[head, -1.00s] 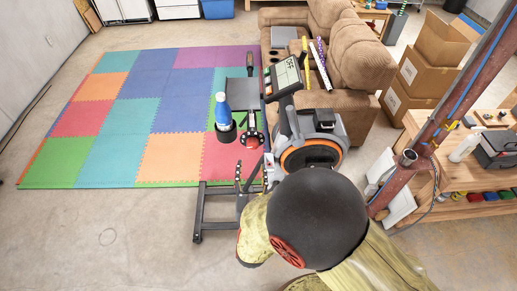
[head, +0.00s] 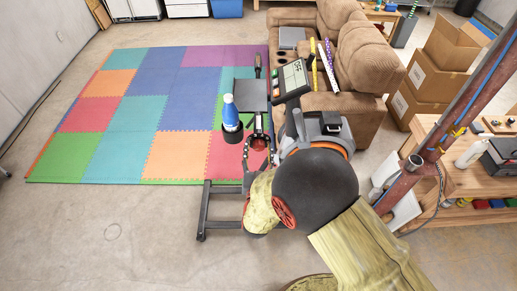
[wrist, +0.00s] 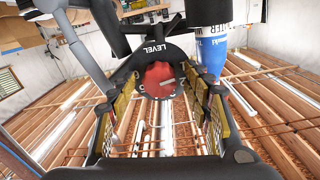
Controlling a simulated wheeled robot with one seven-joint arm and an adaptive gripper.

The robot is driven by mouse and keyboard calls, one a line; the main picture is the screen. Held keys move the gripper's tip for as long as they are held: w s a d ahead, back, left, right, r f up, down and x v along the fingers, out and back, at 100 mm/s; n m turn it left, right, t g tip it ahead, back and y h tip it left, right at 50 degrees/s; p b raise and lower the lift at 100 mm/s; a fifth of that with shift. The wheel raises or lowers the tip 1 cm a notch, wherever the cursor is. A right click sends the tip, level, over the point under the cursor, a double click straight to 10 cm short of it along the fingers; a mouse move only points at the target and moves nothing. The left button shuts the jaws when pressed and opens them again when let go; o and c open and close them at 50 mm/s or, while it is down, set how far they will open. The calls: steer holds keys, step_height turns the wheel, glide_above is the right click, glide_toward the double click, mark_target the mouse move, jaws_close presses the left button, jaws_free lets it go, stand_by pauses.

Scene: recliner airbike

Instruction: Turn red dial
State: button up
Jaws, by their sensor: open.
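The red dial (wrist: 160,80) sits on the black bike fitting marked LEVEL, in the upper middle of the wrist view. It also shows in the head view (head: 257,143), partly hidden by my gripper. My gripper (wrist: 163,98) is open, with one finger on each side of the dial in the wrist view and a gap beside each. Its fingers point at the dial; I cannot tell whether they touch it or how deep they reach. The exercise bike's grey console (head: 291,78) stands just above and right of the dial in the head view.
A blue bottle (head: 230,112) stands in a black holder left of the dial and shows in the wrist view (wrist: 212,48). A brown recliner (head: 362,62) is behind the bike. The coloured foam mat (head: 125,130) at left is clear.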

steer(key=shift+c, duration=0.4)
steer(key=c, duration=1.1)
steer(key=shift+b, duration=0.35)
steer(key=m+b, duration=0.1)
steer(key=b, duration=0.1)
steer(key=m+b, duration=0.3)
steer(key=b, duration=0.1)
steer(key=shift+f, duration=0.25)
steer(key=m+b, duration=0.4)
steer(key=b, duration=0.4)
steer(key=shift+m, duration=0.4)
steer(key=m+b, duration=0.3)
steer(key=b, duration=0.3)
steer(key=shift+d, duration=0.1)
steer(key=m+b, duration=0.3)
steer(key=b, duration=0.2)
steer(key=shift+r+y, duration=0.15)
steer(key=shift+y, duration=0.15)
steer(key=shift+r+m+b, duration=0.1)
steer(key=shift+m+b, duration=0.3)
